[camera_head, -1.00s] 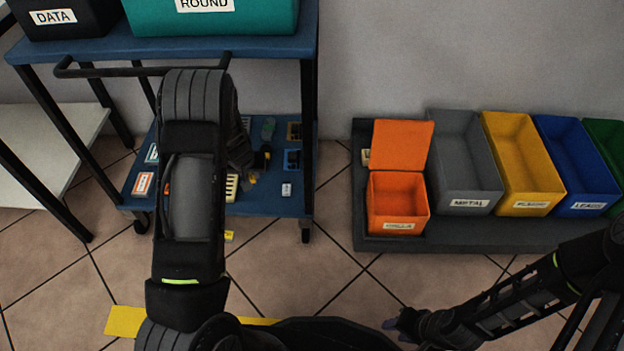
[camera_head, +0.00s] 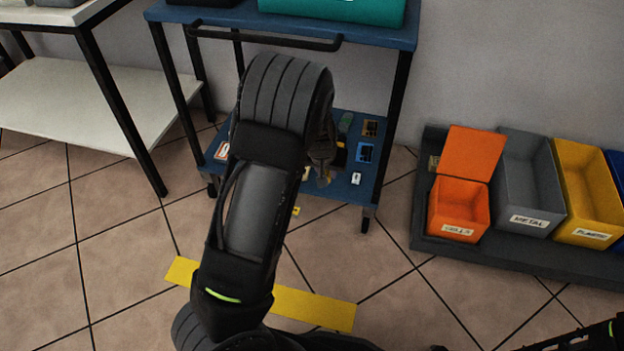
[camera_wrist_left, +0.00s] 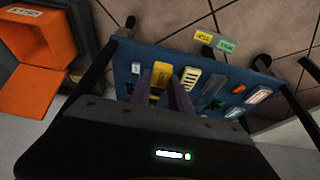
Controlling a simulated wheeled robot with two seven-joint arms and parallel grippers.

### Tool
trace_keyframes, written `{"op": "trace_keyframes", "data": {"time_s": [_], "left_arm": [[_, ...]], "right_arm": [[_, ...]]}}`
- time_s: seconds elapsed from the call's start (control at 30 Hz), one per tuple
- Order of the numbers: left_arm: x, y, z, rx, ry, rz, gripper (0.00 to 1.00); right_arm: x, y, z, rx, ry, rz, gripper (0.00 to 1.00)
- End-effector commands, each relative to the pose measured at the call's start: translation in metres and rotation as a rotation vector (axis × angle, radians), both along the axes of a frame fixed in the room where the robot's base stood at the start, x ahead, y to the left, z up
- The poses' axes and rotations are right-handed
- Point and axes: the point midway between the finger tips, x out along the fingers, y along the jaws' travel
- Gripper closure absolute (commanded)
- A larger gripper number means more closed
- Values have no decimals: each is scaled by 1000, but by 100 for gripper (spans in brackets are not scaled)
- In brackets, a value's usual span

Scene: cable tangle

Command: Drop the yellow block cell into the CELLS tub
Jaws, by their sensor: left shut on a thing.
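The orange CELLS tub (camera_head: 459,208) stands at the left end of the row of bins, its orange lid (camera_head: 470,153) open. It also shows in the left wrist view (camera_wrist_left: 40,35) at the upper left. My left gripper (camera_head: 322,165) is over the cart's lower shelf, partly hidden by my forearm. In the left wrist view its two dark fingers (camera_wrist_left: 170,88) are shut on the yellow block cell (camera_wrist_left: 160,70). The block cannot be made out clearly in the head view. Only part of my right arm shows at the lower right edge.
The blue cart (camera_head: 385,195) has a lower shelf with several small parts and a handle (camera_head: 265,40) above. Grey METAL (camera_head: 525,190) and yellow PLASTIC (camera_head: 590,195) bins stand right of the tub. A white-shelved table (camera_head: 75,100) is at left. Floor between cart and bins is clear.

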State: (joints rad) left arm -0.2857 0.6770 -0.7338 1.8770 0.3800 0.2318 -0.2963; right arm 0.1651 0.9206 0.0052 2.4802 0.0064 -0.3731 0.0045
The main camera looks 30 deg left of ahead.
Motion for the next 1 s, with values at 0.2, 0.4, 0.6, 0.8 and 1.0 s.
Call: {"op": "trace_keyframes", "data": {"time_s": [0.2,0.4,0.6,0.8,1.0], "left_arm": [[22,-57,67,0,-7,-123,100],[37,-124,132,4,0,-261,100],[40,-157,159,7,5,-326,100],[40,-160,161,7,6,-334,100],[40,-160,161,7,6,-334,100]], "right_arm": [[0,0,0,0,0,0,64],[0,0,0,0,0,0,64],[0,0,0,0,0,0,64],[0,0,0,0,0,0,64],[0,0,0,0,0,0,64]]}}
